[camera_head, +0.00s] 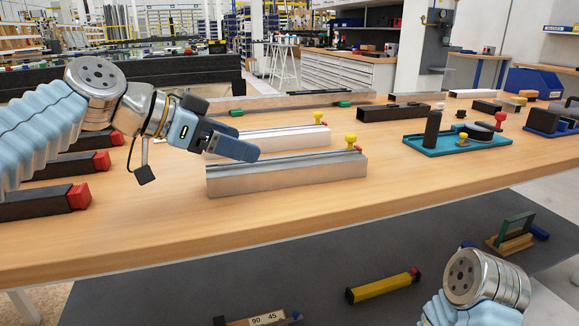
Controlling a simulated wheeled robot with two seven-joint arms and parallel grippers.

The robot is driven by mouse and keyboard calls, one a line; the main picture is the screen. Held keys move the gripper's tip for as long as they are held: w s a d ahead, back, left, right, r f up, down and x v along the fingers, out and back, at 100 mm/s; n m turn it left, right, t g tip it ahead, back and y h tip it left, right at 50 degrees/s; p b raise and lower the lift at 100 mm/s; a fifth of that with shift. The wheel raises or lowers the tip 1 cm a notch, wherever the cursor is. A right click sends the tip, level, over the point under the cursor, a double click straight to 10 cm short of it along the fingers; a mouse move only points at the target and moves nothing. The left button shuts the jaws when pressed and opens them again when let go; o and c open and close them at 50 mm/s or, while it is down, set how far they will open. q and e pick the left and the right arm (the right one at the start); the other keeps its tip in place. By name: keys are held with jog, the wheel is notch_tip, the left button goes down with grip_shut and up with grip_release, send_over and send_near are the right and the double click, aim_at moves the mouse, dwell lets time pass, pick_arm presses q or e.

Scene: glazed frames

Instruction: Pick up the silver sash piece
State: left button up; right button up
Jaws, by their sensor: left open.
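The silver sash piece (300,176) is a long metallic profile lying on the wooden table, with a yellow knob at its right end. A whiter profile (285,138) with a similar yellow knob lies just behind it. My left gripper (243,147) comes in from the left and is open. I cannot tell whether the fingers touch the silver piece. My right arm shows at the bottom right, with its gripper out of view.
Several dark profiles with red ends (45,202) lie at the left. A teal tray (412,142) with a black cylinder and a red-topped item stands at the right. A long profile with green clips (290,101) lies at the back. Bare tabletop (400,190) lies right of the silver piece.

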aim_at(295, 161)
pick_arm(q)
jog(key=x, duration=0.4)
jog(key=shift+w+d+f, duration=0.1)
jog(key=shift+d, duration=0.1)
jog(key=x, duration=0.2)
jog(key=p+x, duration=0.1)
jog(key=x, duration=0.2)
jog(key=shift+s+d, duration=0.25)
jog(key=shift+d, duration=0.3)
jog(key=c, duration=1.5)
